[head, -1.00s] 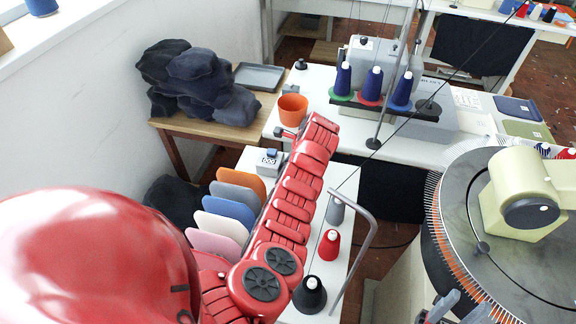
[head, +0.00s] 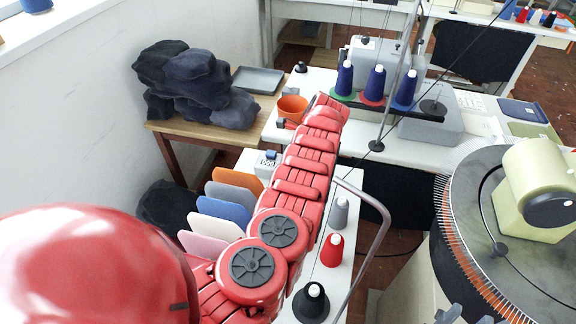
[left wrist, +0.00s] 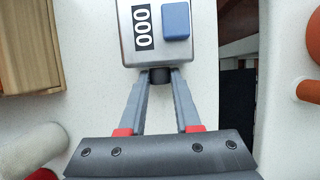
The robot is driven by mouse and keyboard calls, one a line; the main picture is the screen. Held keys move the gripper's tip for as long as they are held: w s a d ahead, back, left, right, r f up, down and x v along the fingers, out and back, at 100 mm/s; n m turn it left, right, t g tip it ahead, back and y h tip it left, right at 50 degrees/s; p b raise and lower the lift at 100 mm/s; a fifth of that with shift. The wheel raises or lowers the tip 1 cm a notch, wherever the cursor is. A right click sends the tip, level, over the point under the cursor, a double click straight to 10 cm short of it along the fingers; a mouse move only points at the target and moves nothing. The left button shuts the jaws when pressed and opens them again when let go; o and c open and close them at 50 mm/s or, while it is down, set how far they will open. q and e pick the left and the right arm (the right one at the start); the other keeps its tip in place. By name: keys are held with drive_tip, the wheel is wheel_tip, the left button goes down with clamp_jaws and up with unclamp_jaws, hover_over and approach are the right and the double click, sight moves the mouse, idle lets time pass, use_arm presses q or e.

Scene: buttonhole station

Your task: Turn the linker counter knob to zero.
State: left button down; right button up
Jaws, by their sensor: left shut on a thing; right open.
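The linker counter (left wrist: 150,48) is a grey box with a blue button and a display that reads 000 in the left wrist view. In the head view the counter (head: 267,164) stands on the white table, partly behind my red left arm. Its dark round knob (left wrist: 160,76) is on the side facing my left gripper (left wrist: 160,82), whose two grey fingers are shut on it from both sides. The left fingers cannot be made out in the head view. My right gripper (head: 464,316) is open and empty at the bottom edge, partly cut off, beside the round machine.
Coloured panels (head: 224,212) stand left of my left arm. Cones, including a red one (head: 332,250), and a bent metal rod (head: 378,225) are to its right. An orange cup (head: 292,107) is behind. The round linking machine (head: 490,215) fills the right.

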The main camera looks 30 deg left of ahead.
use_arm(q)
drive_tip(key=c, duration=0.6)
unclamp_jaws()
drive_tip(key=shift+d+r, duration=0.1)
drive_tip(key=shift+r, duration=0.05)
drive_tip(key=b+v, duration=0.1)
drive_tip(key=v, duration=1.6)
drive_tip(key=shift+w+d+r, duration=0.1)
